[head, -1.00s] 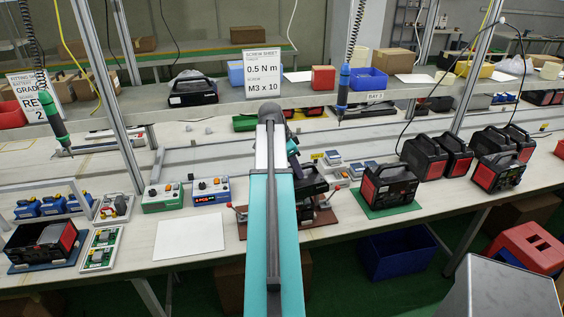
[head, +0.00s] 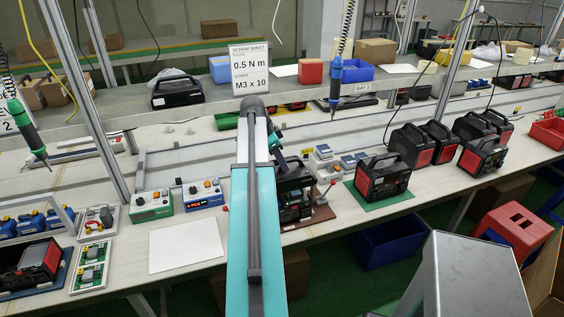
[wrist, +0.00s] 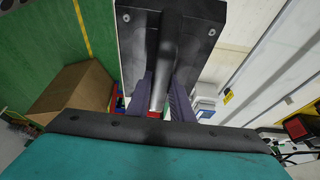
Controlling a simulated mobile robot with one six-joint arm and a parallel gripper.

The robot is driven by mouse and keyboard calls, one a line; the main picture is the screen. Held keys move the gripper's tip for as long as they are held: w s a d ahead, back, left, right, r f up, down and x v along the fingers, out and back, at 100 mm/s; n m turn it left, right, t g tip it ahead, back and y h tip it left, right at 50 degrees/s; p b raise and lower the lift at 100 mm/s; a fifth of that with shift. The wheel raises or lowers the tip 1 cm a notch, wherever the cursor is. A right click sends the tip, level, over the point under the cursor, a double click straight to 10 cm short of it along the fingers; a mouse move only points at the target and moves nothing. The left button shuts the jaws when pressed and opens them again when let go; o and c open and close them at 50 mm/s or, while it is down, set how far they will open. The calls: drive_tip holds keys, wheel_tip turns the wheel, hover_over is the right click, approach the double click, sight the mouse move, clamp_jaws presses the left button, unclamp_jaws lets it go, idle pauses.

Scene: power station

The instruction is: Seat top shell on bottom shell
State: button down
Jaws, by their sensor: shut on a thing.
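My gripper (wrist: 161,88) shows in the wrist view with its two dark ribbed fingers closed on the grey bar handle of a black shell, which I take to be the top shell (wrist: 195,40). The shell's flat face has screws near its corners. In the head view my arm hides the gripper and part of a black unit (head: 294,192) over a red-brown fixture base (head: 318,217). I cannot tell there where the top shell ends and the bottom shell begins, or whether they touch.
A finished-looking black and red unit (head: 382,180) stands on a green mat to the right. Two control boxes (head: 203,193) and a white sheet (head: 186,245) lie to the left. A blue bin (head: 392,242) is below the bench edge.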

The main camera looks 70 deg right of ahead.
sight(280, 170)
drive_tip(key=shift+f, duration=0.15)
drive_tip(key=shift+f+b, duration=1.45)
drive_tip(key=shift+f, duration=1.25)
drive_tip(key=shift+f+b, duration=0.55)
drive_tip(key=shift+f, duration=0.4)
idle(1.0)
drive_tip(key=c, duration=1.1)
unclamp_jaws()
drive_tip(key=shift+r, duration=0.15)
drive_tip(key=shift+r+p, duration=1.7)
drive_tip(key=shift+r, duration=1.55)
